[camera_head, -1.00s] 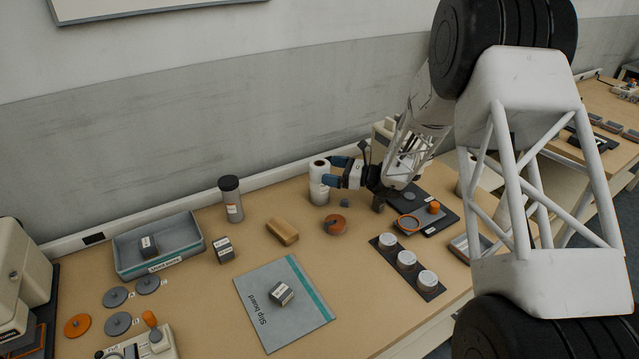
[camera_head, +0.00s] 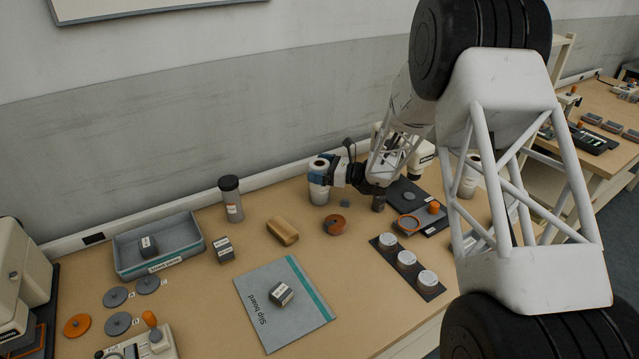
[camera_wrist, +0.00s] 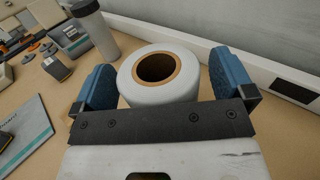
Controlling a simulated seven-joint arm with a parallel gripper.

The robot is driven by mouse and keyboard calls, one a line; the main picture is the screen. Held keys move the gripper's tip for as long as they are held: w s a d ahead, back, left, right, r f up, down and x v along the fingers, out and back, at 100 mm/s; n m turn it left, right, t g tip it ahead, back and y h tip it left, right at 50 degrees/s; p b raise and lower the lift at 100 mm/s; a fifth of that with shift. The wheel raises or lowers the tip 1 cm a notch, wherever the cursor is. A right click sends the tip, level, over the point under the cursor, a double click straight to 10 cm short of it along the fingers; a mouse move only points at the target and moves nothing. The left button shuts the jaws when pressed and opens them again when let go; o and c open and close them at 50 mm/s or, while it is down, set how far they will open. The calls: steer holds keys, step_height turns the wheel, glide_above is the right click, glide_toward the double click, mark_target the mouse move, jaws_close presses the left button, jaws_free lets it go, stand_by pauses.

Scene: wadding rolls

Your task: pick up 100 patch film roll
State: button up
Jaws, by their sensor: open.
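A white film roll (camera_head: 319,171) with a brown core stands upright at the back of the bench, near the wall. In the wrist view the roll (camera_wrist: 160,75) sits between the two blue fingers of my gripper (camera_wrist: 160,88), its open core facing up. One finger is on each side, and a narrow gap shows at the right finger. In the head view my gripper (camera_head: 322,176) reaches in from the right at the roll's height. The gripper is open.
A grey cylinder (camera_head: 231,199) stands left of the roll. A tan block (camera_head: 282,231) and an orange-brown disc (camera_head: 334,225) lie in front. A dark rack (camera_head: 409,266) holds several white-topped pieces. The wall ledge (camera_head: 270,184) runs close behind. Another white roll (camera_head: 469,178) stands right.

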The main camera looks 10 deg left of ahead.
steer(key=c, duration=1.7)
steer(key=shift+r, duration=0.15)
steer(key=shift+r, duration=0.75)
step_height(320, 180, up, 2)
steer(key=shift+r, duration=0.1)
steer(key=s+d, duration=0.2)
steer(key=s, duration=0.2)
steer(key=s+d, duration=0.2)
steer(key=s, duration=0.3)
steer(key=s+d+r, duration=0.1)
steer(key=s+d, duration=0.2)
steer(key=s, duration=0.2)
steer(key=shift+s, duration=0.15)
